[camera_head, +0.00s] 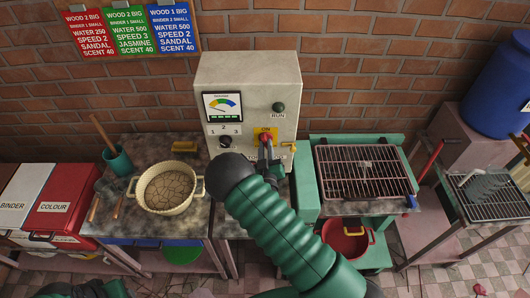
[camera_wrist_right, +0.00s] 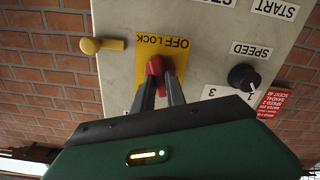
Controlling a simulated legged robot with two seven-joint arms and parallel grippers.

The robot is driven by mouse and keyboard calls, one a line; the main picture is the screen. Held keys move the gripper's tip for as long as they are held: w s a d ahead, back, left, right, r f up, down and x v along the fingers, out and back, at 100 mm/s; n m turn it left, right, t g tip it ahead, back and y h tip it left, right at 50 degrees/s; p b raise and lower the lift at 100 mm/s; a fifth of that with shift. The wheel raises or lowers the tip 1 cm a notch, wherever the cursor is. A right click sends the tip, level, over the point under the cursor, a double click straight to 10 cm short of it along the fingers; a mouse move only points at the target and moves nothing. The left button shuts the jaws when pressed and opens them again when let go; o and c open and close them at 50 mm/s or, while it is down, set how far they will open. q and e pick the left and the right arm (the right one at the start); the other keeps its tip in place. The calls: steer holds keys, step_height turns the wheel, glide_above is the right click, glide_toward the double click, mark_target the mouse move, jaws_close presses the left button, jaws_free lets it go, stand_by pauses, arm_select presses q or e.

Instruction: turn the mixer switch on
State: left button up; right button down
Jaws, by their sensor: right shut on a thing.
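The mixer control box (camera_head: 243,75) stands against the wall in the head view. On its lower front is a red switch handle (camera_head: 265,138) on a yellow plate (camera_head: 257,132). In the right wrist view the red handle (camera_wrist_right: 155,66) appears with the plate's upside-down OFF and LOCK lettering (camera_wrist_right: 168,42). My right gripper (camera_head: 267,150) is shut on the red handle, its dark fingers (camera_wrist_right: 160,82) partly hiding it. A dark and green part of my left arm shows at the bottom left edge; its jaw state is unclear.
The box also has a gauge (camera_head: 222,106), a black speed knob (camera_wrist_right: 243,77), a green RUN lamp (camera_head: 279,107) and a yellow lever (camera_wrist_right: 100,45). A cream pot (camera_head: 168,190) stands left, a wire rack (camera_head: 362,171) right. My right arm covers the space before the box.

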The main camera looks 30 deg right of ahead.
steer(key=shift+s+f+m+b, duration=0.1)
steer(key=shift+f+m+b, duration=0.45)
steer(key=shift+m+b, duration=0.5)
steer(key=shift+r+m+b, duration=0.1)
steer(key=shift+m+b, duration=0.4)
steer(key=shift+m, duration=0.45)
steer(key=c, duration=1.5)
jaws_free()
steer(key=shift+o, duration=0.7)
steer(key=shift+w+d, duration=0.15)
steer(key=shift+w, duration=0.2)
steer(key=shift+s+r, duration=0.1)
